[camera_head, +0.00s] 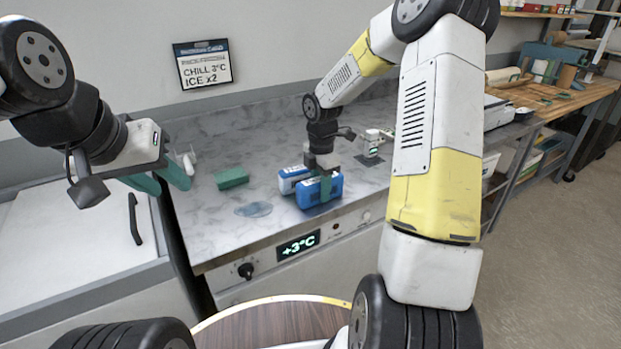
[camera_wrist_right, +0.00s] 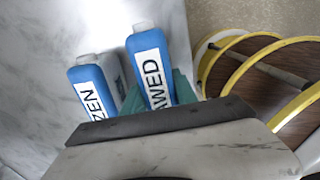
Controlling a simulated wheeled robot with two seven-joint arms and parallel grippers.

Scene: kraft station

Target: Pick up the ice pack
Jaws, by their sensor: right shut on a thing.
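The nearer pack (camera_head: 334,187) has a label ending in "WED" in the right wrist view (camera_wrist_right: 150,70). The other pack (camera_head: 290,180), behind it to the left, has a label ending in "ZEN" in the wrist view (camera_wrist_right: 92,93). My right gripper (camera_head: 325,188) is shut on the "WED" pack, with green fingers on its sides. The pack appears at counter level; I cannot tell whether it touches. My left gripper (camera_head: 160,181) is open and empty above the counter's left edge.
A green block (camera_head: 231,177) and a clear puddle-like patch (camera_head: 253,209) lie left of the packs. A small white device (camera_head: 372,146) stands behind right. A wall sign (camera_head: 204,66) reads "CHILL 3°C ICE x2"; the front display (camera_head: 298,244) reads +3°C.

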